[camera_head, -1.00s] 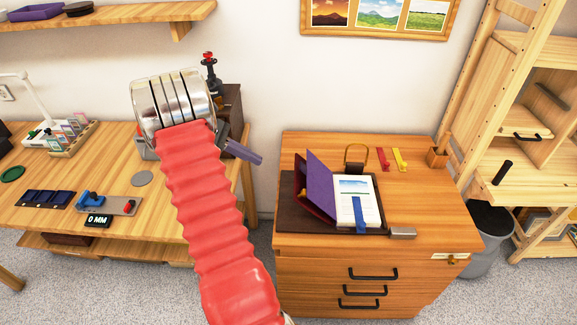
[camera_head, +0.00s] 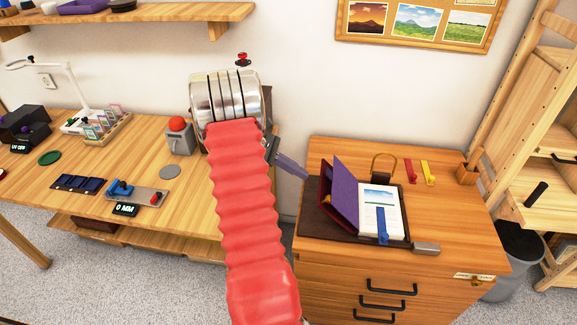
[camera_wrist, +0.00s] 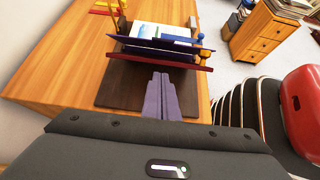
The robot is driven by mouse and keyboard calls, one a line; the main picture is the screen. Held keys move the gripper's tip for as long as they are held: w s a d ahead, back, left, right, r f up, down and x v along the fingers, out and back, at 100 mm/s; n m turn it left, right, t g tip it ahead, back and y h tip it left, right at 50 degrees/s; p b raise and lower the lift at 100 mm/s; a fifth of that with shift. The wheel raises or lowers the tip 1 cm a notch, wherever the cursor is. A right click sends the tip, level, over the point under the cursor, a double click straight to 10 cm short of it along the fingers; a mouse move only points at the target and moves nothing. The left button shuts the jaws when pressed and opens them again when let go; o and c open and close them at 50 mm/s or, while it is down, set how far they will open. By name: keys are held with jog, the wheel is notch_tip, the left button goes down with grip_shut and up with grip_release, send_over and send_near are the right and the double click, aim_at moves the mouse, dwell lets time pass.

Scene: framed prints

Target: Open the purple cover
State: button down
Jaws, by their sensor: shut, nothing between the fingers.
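A blue strap (camera_head: 382,229) lies over the front of the pages. The book rests on a dark brown mat (camera_wrist: 120,88). My gripper (camera_head: 306,176) is shut and empty, its purple-grey fingers left of the cover. In the wrist view the fingertips (camera_wrist: 160,75) are over the mat, seemingly just short of the cover.
The book is on a wooden drawer cabinet (camera_head: 455,215). A loop-shaped stand (camera_head: 384,164), red and yellow strips (camera_head: 427,172) and a grey block (camera_head: 426,249) surround it. A workbench (camera_head: 110,225) with tools is at left, a ladder-like shelf (camera_head: 520,110) at right.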

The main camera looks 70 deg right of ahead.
jog(key=shift+s+d+r, duration=0.2)
jog(key=shift+s, duration=0.6)
jog(key=shift+s+d+r, duration=0.15)
jog(key=shift+s+r, duration=0.1)
jog(key=shift+s, duration=0.6)
jog(key=shift+s+d+r, duration=0.2)
jog(key=shift+s, duration=0.6)
jog(key=shift+r, duration=0.1)
